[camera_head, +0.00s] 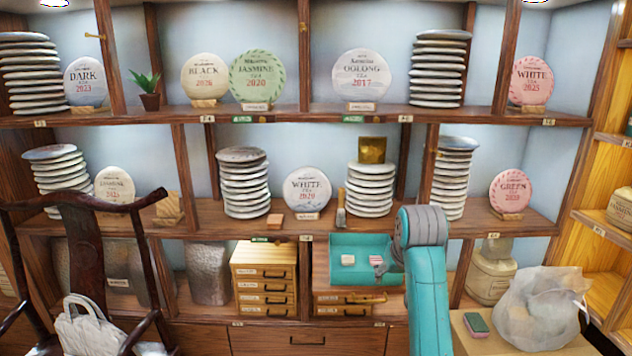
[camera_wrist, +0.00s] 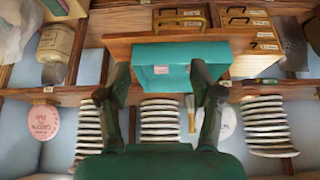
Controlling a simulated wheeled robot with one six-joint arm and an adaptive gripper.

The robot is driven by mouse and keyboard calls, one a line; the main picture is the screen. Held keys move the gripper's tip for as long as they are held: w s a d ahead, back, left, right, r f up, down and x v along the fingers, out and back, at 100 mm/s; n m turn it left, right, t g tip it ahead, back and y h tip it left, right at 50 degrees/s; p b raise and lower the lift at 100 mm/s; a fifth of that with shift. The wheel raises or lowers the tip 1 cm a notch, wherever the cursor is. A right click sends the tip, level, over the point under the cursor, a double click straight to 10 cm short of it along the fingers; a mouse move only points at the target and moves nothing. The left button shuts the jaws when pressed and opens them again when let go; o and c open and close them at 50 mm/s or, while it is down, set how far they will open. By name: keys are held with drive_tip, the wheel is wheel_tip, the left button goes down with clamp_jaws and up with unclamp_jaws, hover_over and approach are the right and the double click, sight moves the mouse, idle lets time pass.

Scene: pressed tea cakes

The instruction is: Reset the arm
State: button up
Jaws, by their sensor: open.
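My teal and grey arm (camera_head: 425,270) rises in front of the shelves, right of the open drawer. My gripper (camera_wrist: 161,80) shows in the wrist view with its two dark fingers spread wide apart, and nothing is held between them. In the head view I cannot make the gripper out clearly. The teal-lined drawer (camera_head: 352,243) is pulled out, with a brass handle (camera_head: 352,299) on its front. A small pale block (camera_head: 348,260) lies in it, and a small pinkish-grey item (camera_head: 377,262) shows near its right side. The wrist view looks upside down.
Shelves hold stacked tea cakes (camera_head: 369,190) and labelled discs. A gold tin (camera_head: 372,150) tops one stack. A dark wooden chair (camera_head: 85,240) with a white bag (camera_head: 95,325) stands left. A wrapped bundle (camera_head: 540,308) and a green-pink block (camera_head: 476,324) sit at lower right.

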drive_tip(key=s+f+t, duration=0.1)
drive_tip(key=s+f, duration=0.3)
drive_tip(key=f, duration=0.6)
drive_tip(key=s+f+t, duration=0.1)
drive_tip(key=s+f, duration=0.2)
drive_tip(key=f, duration=0.7)
drive_tip(key=s+f+t, duration=0.2)
drive_tip(key=s+f, duration=1)
drive_tip(key=s, duration=0.5)
drive_tip(key=s+t, duration=0.2)
drive_tip(key=s, duration=1.6)
drive_tip(key=s+r+t, duration=0.2)
drive_tip(key=s+r, duration=1.1)
drive_tip(key=s, duration=0.4)
drive_tip(key=shift+s+d+r+t, duration=0.15)
drive_tip(key=shift+s+r+t, duration=0.05)
drive_tip(key=shift+r+t, duration=0.2)
